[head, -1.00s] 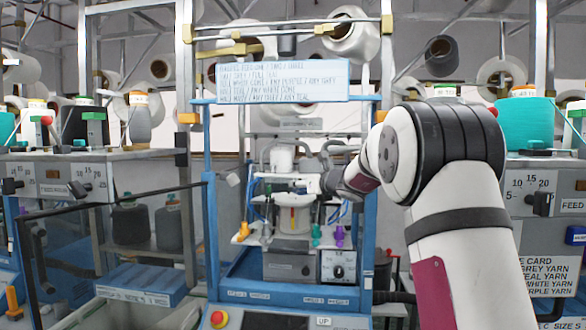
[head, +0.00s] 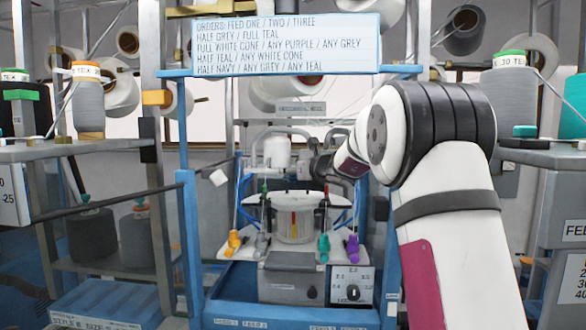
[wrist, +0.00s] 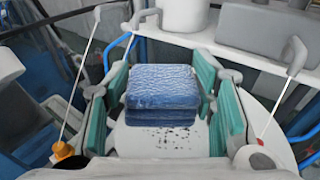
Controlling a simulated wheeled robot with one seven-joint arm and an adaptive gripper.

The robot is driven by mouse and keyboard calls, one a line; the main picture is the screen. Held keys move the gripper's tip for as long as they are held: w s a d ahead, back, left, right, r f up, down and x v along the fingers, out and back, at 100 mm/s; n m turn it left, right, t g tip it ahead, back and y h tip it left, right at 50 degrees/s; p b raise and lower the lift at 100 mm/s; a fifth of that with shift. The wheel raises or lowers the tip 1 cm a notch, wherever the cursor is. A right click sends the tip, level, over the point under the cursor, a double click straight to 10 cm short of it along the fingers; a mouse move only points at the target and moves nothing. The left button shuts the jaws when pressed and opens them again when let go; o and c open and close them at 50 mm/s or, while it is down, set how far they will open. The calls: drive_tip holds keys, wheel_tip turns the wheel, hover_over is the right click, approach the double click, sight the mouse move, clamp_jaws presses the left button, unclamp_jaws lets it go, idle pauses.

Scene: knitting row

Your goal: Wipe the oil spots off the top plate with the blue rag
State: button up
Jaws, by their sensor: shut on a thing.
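The blue rag (wrist: 160,88) is a folded, layered, textured pad in the middle of the wrist view. My gripper (wrist: 163,100) is shut on it, with teal pads on either side. Below the rag is the pale top plate (wrist: 135,140), with several small dark oil spots (wrist: 175,138) just in front of the rag. I cannot tell whether the rag touches the plate. In the head view my arm reaches to the knitting machine (head: 296,222), and the rag and spots cannot be made out there.
An orders board (head: 285,45) hangs above the machine between blue posts. A white cylinder (wrist: 185,15) stands behind the plate. Yarn cones (head: 88,105) sit on side shelves.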

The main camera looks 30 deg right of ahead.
sight(295, 201)
drive_tip(key=shift+w+f+b, duration=0.2)
drive_tip(key=shift+f+b, duration=0.25)
drive_tip(key=shift+f, duration=0.7)
drive_tip(key=shift+s+f+b, duration=0.15)
drive_tip(key=shift+f+b, duration=0.4)
drive_tip(key=shift+f, duration=0.7)
drive_tip(key=shift+f+b, duration=0.75)
drive_tip(key=shift+f, duration=0.25)
